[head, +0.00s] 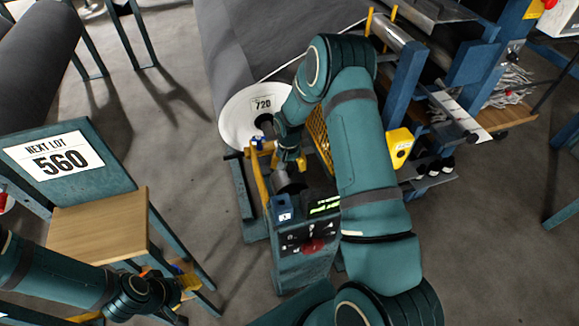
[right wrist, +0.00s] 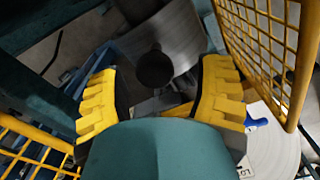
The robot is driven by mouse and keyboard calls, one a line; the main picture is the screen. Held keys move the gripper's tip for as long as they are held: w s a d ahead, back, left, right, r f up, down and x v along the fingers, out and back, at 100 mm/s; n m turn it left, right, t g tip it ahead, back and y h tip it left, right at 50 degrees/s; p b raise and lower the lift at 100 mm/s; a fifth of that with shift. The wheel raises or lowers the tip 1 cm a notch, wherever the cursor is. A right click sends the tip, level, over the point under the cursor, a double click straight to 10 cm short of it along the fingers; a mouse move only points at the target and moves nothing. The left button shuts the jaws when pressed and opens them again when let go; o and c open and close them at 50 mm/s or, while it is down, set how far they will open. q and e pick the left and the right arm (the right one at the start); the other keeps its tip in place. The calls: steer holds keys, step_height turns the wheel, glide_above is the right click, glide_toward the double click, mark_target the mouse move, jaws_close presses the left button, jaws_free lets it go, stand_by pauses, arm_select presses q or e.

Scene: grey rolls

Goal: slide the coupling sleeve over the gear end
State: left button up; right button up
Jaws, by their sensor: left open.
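A white roll end disc (head: 236,108) labelled 720 faces the drive stand, with a dark hub (head: 264,124) at its centre that appears to be the gear end. A grey metal cylinder (head: 291,184), likely the coupling sleeve, sits on the stand's side below my right gripper (head: 288,152). In the right wrist view, the yellow fingertips of this gripper (right wrist: 160,98) stand apart. A dark round end (right wrist: 153,68) shows beyond them against brushed metal, with gaps on both sides. My left gripper (head: 188,284) is open and empty at the lower left, beside the wooden-topped table.
The drive stand (head: 303,243) has a panel and red button. A yellow mesh guard (right wrist: 275,50) is close on the right. A blue rack (head: 403,82) is at right. Floor between table and stand is clear.

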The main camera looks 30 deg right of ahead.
steer(key=shift+s, duration=0.15)
step_height(320, 180, up, 12)
stand_by(0.6)
stand_by(0.3)
